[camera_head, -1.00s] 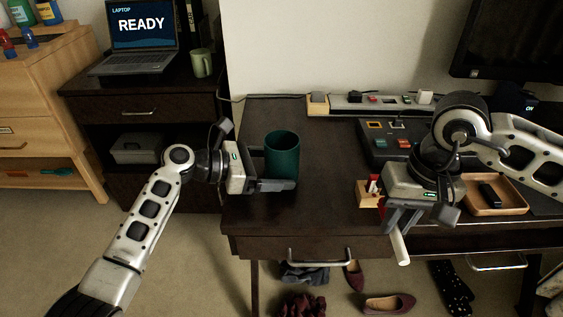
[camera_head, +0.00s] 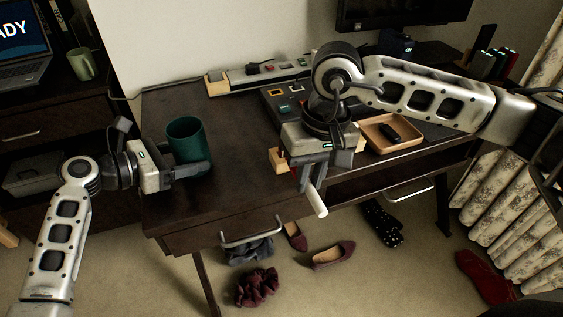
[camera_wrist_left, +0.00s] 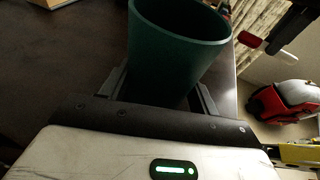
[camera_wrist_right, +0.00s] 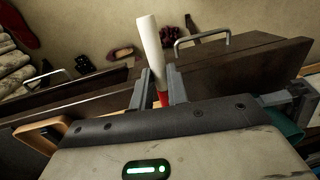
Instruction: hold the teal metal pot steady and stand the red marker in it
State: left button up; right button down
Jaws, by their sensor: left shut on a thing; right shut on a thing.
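The teal metal pot (camera_head: 187,136) stands upright on the dark desk near its left end. It fills the top of the left wrist view (camera_wrist_left: 178,45), and its inside bottom is hidden. My left gripper (camera_head: 183,164) is shut on the pot, with a finger on each side. The red marker (camera_head: 317,202) has a white body and a red end. My right gripper (camera_head: 309,184) is shut on it near the red end, right of the pot and near the desk's front edge. In the right wrist view the marker's white body (camera_wrist_right: 148,45) sticks out past the fingers.
A wooden block (camera_head: 278,161) with a red item sits behind my right gripper. A wooden tray (camera_head: 385,145) with a black object lies to the right. Desk between pot and right gripper is clear.

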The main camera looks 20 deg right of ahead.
jog(key=s+a+r+m+g, duration=0.1)
jog(key=a+r+m+g, duration=0.3)
jog(key=a, duration=0.7)
jog(key=w+a+r+m+y, duration=0.1)
jog(key=a+r+m+y, duration=0.4)
jog(key=a+r, duration=0.15)
notch_tip(320, 180, up, 7)
jog(key=m+t+y, duration=0.6)
jog(key=m+t, duration=1.1)
jog(key=m, duration=0.1)
send_over(194, 128)
jog(key=s, duration=0.4)
jog(key=shift+s+f, duration=0.2)
jog(key=shift+f, duration=6.5)
